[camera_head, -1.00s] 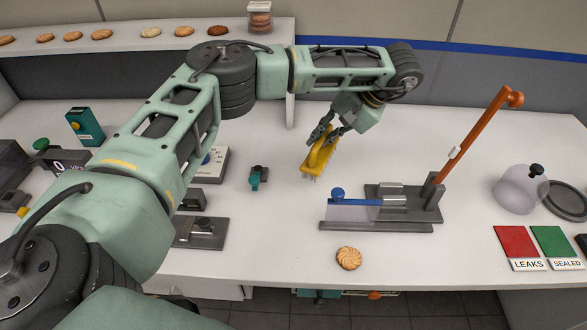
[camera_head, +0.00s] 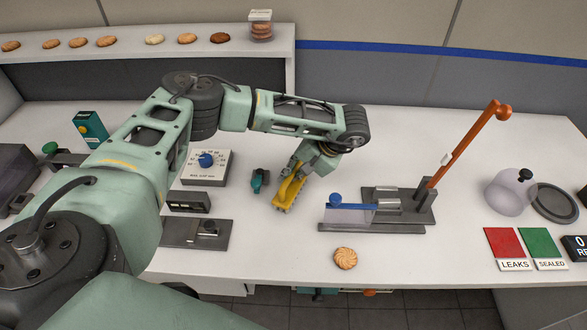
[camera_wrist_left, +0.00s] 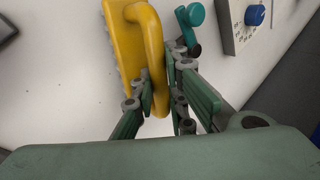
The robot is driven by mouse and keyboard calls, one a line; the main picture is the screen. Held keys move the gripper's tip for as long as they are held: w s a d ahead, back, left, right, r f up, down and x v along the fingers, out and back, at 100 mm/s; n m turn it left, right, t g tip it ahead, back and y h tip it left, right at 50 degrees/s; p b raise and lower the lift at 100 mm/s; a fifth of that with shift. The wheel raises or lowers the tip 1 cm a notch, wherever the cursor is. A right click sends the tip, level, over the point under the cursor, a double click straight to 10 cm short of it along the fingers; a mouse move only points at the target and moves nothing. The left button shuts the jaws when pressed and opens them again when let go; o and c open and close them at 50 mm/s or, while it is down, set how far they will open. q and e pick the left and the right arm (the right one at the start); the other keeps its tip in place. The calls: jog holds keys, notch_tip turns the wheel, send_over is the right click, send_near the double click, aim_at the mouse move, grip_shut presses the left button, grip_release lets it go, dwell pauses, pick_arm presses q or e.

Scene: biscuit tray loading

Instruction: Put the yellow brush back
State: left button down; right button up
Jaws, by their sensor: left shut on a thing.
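The yellow brush (camera_head: 287,193) has a looped handle and a bristle edge. My left gripper (camera_head: 296,172) is shut on its handle, over the white bench just right of a small teal-and-grey fixture (camera_head: 260,181). In the left wrist view the brush (camera_wrist_left: 130,45) runs up between the green fingers of my left gripper (camera_wrist_left: 163,95), and the teal part (camera_wrist_left: 190,20) stands close to its right. I cannot tell whether the brush touches the bench. My right gripper is not in view.
A dial box (camera_head: 207,166) stands left of the fixture. A press with an orange lever (camera_head: 460,150) stands to the right, with a round biscuit (camera_head: 345,258) in front. Red (camera_head: 506,242) and green (camera_head: 540,242) pads lie at the right. The back middle bench is clear.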

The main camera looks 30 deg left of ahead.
pick_arm(q)
jog(key=shift+f, duration=0.15)
jog(key=c, duration=1.8)
grip_release()
jog(key=shift+o, duration=0.2)
jog(key=shift+r, duration=0.3)
jog(key=shift+w+d+r+b, duration=0.1)
jog(key=shift+d+r+b, duration=0.05)
jog(key=shift+d+b, duration=0.15)
jog(key=s+b+v, duration=0.1)
jog(key=b+v, duration=0.3)
jog(key=v, duration=0.7)
jog(key=shift+w+r, duration=0.2)
jog(key=shift+w, duration=0.25)
